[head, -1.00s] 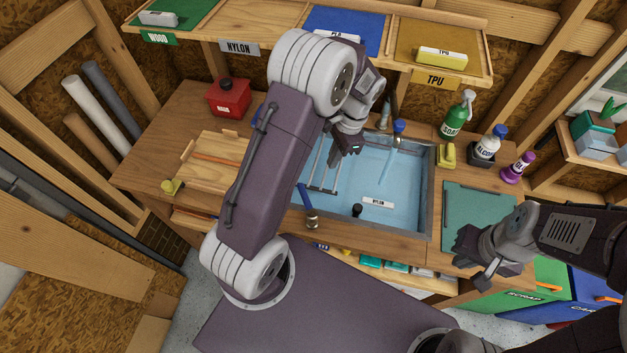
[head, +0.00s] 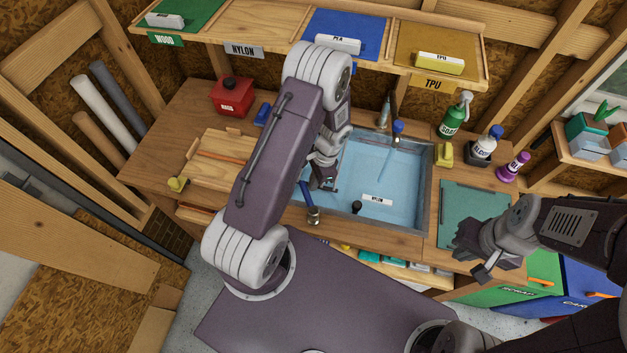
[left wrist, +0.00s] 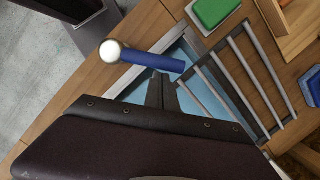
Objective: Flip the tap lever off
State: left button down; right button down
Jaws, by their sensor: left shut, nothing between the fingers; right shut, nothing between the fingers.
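A blue lever (head: 305,194) on a round metal base stands at the front left rim of the sink (head: 430,185). It is tilted, its free end up and to the left in the head view. In the left wrist view the blue lever (left wrist: 150,60) lies across the picture, with the round metal end at left. My left gripper (head: 326,186) is shut and empty, just right of the lever in the head view; its fingertips (left wrist: 160,76) show close beside the lever's free half. I cannot tell whether they touch. My right gripper (head: 483,275) is shut and empty by the green mat.
A blue-topped tap (head: 398,128) with a light blue stream stands at the sink's back. A wire rack (left wrist: 235,85) lies at the sink's left side. Bottles (head: 453,117) and a yellow block (head: 444,154) stand right of the sink.

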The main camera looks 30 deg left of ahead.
dwell(0.3)
pick_arm(q)
jog(key=shift+s+a+n+h, duration=0.15)
jog(key=shift+s+a+n, duration=0.25)
jog(key=shift+n, duration=0.3)
jog(key=shift+s+a+n+h, duration=0.2)
jog(key=shift+a+n, duration=0.25)
jog(key=shift+n, duration=0.25)
jog(key=s+n, duration=0.1)
jog(key=n, duration=0.1)
jog(key=s+a+n+h, duration=0.1)
jog(key=n, duration=0.1)
jog(key=s+a+n, duration=0.1)
jog(key=s+n, duration=0.1)
jog(key=shift+a+n+g+b, duration=0.25)
jog(key=shift+n+g+b, duration=0.05)
jog(key=shift+b, duration=0.1)
jog(key=shift+s+a+n+h, duration=0.1)
jog(key=shift+s+n+h, duration=0.35)
jog(key=shift+s+n, duration=0.45)
jog(key=shift+w, duration=0.1)
